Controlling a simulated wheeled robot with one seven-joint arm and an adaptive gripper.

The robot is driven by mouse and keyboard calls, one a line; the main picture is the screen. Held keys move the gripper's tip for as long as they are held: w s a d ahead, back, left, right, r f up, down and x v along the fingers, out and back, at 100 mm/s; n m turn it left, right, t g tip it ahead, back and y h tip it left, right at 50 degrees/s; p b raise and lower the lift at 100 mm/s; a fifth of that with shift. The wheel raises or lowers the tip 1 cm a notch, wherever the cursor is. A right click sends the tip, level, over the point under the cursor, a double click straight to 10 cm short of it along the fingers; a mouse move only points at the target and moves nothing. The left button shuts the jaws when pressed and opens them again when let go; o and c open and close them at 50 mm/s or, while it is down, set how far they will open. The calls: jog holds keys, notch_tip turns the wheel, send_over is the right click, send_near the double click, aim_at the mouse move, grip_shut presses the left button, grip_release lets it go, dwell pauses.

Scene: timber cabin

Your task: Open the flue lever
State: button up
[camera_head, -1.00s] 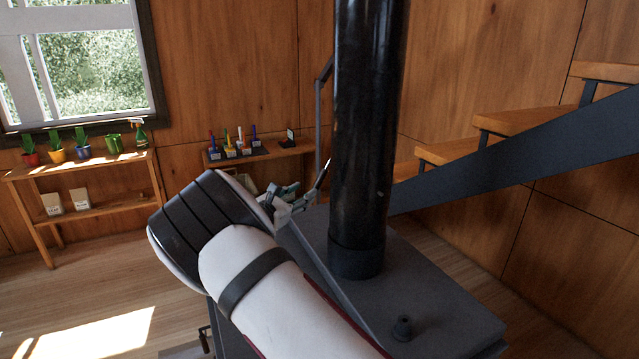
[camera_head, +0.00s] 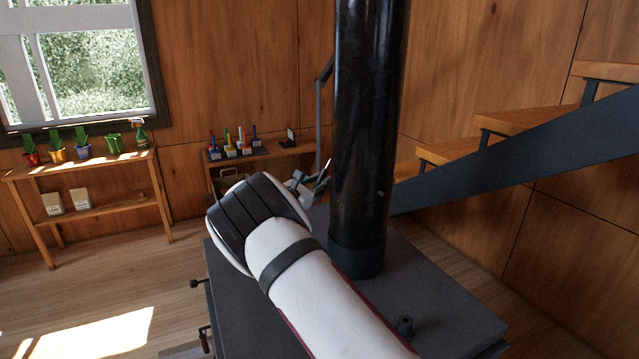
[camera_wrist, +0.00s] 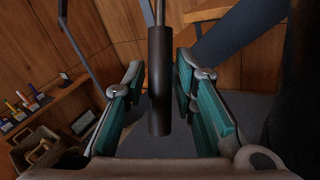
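The flue lever's dark cylindrical handle (camera_wrist: 160,75) hangs between my fingers in the wrist view, with a thin rod above it. My gripper (camera_wrist: 163,108) is open, with one teal-padded finger on each side of the handle and visible gaps between. In the head view my gripper (camera_head: 312,187) is just left of the black flue pipe (camera_head: 365,130), above the stove's top. The lever is hard to make out there beside my fingers.
A staircase (camera_head: 520,145) rises at right. A low shelf (camera_head: 280,150) with several coloured tools stands behind, and a plant shelf (camera_head: 85,165) at left.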

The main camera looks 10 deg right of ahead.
grip_shut()
jog(key=shift+f, duration=0.1)
jog(key=d+n+t+b, duration=0.1)
jog(key=d+n+t+h+b, duration=0.1)
jog(key=t, duration=0.1)
jog(key=w+d+f+n+t+h+b, duration=0.1)
jog(key=n+b, duration=0.1)
jog(key=shift+d+t, duration=0.4)
dwell(0.4)
jog(key=o, duration=0.5)
grip_release()
